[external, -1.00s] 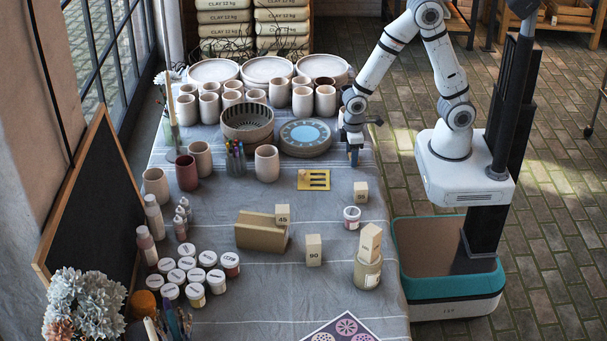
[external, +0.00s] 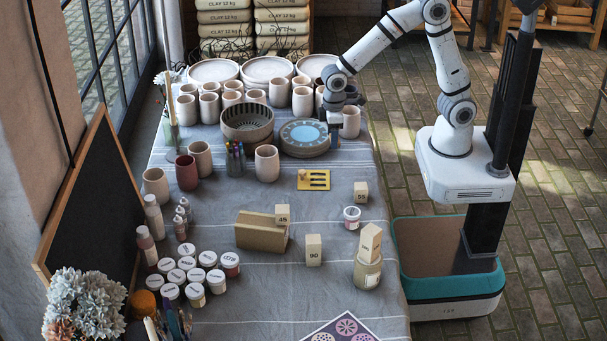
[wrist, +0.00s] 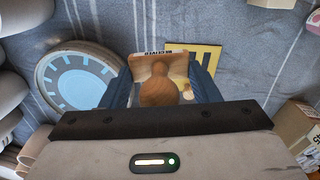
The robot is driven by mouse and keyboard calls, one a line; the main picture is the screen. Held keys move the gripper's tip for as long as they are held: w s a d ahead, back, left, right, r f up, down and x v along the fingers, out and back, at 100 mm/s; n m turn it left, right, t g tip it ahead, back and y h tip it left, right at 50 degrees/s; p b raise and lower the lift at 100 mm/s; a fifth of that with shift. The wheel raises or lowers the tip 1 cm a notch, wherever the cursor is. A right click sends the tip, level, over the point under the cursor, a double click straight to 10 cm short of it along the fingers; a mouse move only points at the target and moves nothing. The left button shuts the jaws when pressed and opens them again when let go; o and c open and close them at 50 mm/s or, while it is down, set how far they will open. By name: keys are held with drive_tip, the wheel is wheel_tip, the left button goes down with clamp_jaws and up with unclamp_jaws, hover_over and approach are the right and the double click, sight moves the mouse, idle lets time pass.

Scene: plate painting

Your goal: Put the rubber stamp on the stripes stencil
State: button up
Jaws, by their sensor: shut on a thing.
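My gripper (external: 333,138) is raised over the table just right of the blue-centred plate in the external view. In the wrist view my gripper (wrist: 162,92) is shut on the rubber stamp (wrist: 158,92), a wooden block with a round knob handle and dark lettering along its far edge. The stamp cannot be made out in the external view. The stripes stencil (external: 313,185) is a yellow square with dark stripes, lying flat on the cloth nearer the camera than the gripper. In the wrist view the stencil (wrist: 213,52) shows partly, beyond the stamp and right finger.
The blue-centred plate (external: 305,135) lies close left of the gripper. A mug (external: 350,121) stands just behind the gripper, near the table's right edge. Numbered blocks, such as the 55 block (external: 361,192), stand nearer the camera.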

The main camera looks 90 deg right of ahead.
drive_tip(key=w+a, duration=0.6)
drive_tip(key=w, duration=0.1)
hover_over(312, 180)
drive_tip(key=shift+m, duration=0.4)
wheel_tip(312, 180, down, 6)
drive_tip(key=shift+w+r, duration=0.1)
drive_tip(key=shift+r, duration=0.05)
drive_tip(key=shift+f, duration=2.25)
drive_tip(key=shift+f, duration=0.15)
drive_tip(key=o, duration=1)
